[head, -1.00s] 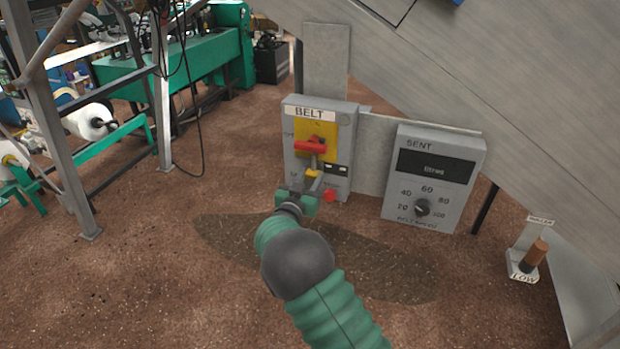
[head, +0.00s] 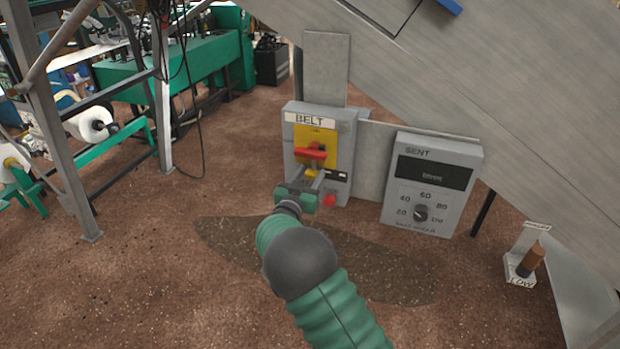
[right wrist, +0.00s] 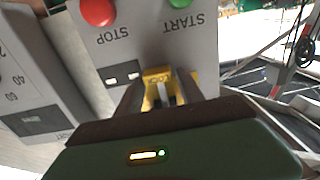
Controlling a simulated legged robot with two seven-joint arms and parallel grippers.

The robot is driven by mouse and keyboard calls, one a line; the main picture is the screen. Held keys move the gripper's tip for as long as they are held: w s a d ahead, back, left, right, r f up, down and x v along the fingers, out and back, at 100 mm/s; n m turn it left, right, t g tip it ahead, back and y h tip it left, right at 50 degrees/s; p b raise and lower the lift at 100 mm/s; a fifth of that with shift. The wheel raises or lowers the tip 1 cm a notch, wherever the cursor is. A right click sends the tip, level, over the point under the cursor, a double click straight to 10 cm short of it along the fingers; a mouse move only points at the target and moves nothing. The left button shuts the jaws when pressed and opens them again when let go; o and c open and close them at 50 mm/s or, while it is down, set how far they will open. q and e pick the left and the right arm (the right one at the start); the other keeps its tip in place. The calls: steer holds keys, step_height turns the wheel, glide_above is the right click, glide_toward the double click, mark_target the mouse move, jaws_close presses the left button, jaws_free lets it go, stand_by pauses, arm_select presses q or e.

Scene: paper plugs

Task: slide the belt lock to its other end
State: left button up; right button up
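The grey BELT box (head: 288,150) stands right of centre in the head view. It has a yellow plate (head: 316,136) with a red handle (head: 311,152). The small yellow lock (head: 311,174) sits below the handle, partly hidden by my right gripper (head: 307,179). That gripper is open, its two fingers spread in front of the lock. In the right wrist view the lock (right wrist: 154,76), with blurred lettering, shows between the fingers (right wrist: 163,94); whether they touch it I cannot tell. My left gripper is not in view.
A red STOP button (right wrist: 98,11) and a green START button (right wrist: 180,3) are close to the gripper. The SENT panel (head: 431,183) with its dial is on the right. A holder marked LOW (head: 520,268) stands lower right.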

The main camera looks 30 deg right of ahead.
steer(key=shift+o, duration=1)
steer(key=shift+a+f, duration=0.1)
steer(key=shift+s+a, duration=0.1)
steer(key=v, duration=1.6)
steer(key=shift+s+a, duration=0.2)
steer(key=shift+a, duration=0.05)
steer(key=shift+w, duration=0.1)
